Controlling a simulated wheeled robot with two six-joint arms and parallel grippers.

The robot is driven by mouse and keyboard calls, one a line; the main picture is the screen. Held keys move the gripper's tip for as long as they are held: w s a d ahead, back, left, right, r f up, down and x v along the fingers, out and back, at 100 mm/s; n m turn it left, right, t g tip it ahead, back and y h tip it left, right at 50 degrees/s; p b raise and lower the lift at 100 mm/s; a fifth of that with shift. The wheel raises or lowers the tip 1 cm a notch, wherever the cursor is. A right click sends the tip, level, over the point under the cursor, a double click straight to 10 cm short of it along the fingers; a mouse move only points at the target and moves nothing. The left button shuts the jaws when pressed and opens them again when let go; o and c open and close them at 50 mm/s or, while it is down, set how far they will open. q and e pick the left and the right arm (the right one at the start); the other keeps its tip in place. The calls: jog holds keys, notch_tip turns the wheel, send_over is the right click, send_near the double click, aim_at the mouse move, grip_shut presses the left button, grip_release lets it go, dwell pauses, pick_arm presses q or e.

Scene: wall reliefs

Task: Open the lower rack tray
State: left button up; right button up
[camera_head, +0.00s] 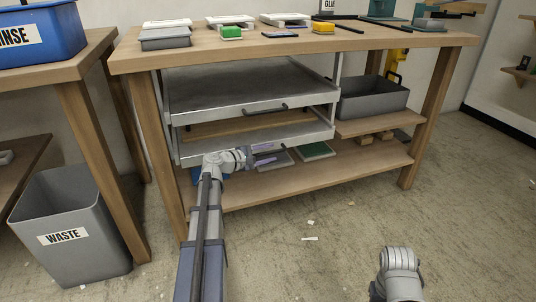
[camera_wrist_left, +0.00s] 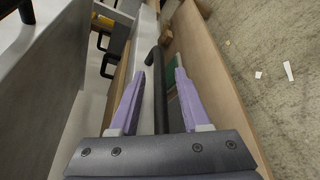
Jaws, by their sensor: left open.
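The lower rack tray (camera_head: 305,134) hangs under the workbench, below the upper tray (camera_head: 240,86). Its pale front panel also shows in the wrist view. My left gripper (camera_head: 273,152) is at this front panel, with its purple fingers apart. In the left wrist view a black bar handle (camera_wrist_left: 156,85) runs between the two open fingers (camera_wrist_left: 160,70), with a finger on each side of it and no clear grip on it. In the head view the gripper hides this handle. Only a grey part of my right arm shows at the lower right; its gripper is out of view.
The upper tray has its own black handle (camera_head: 265,110) just above. A grey bin (camera_head: 372,100) stands right of the trays. The bottom shelf (camera_head: 350,168) holds flat boards and wood blocks. A waste bin (camera_head: 70,225) stands left. The floor in front is mostly clear, with small scraps.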

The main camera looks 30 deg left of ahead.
pick_arm(q)
grip_shut()
dwell(1.3)
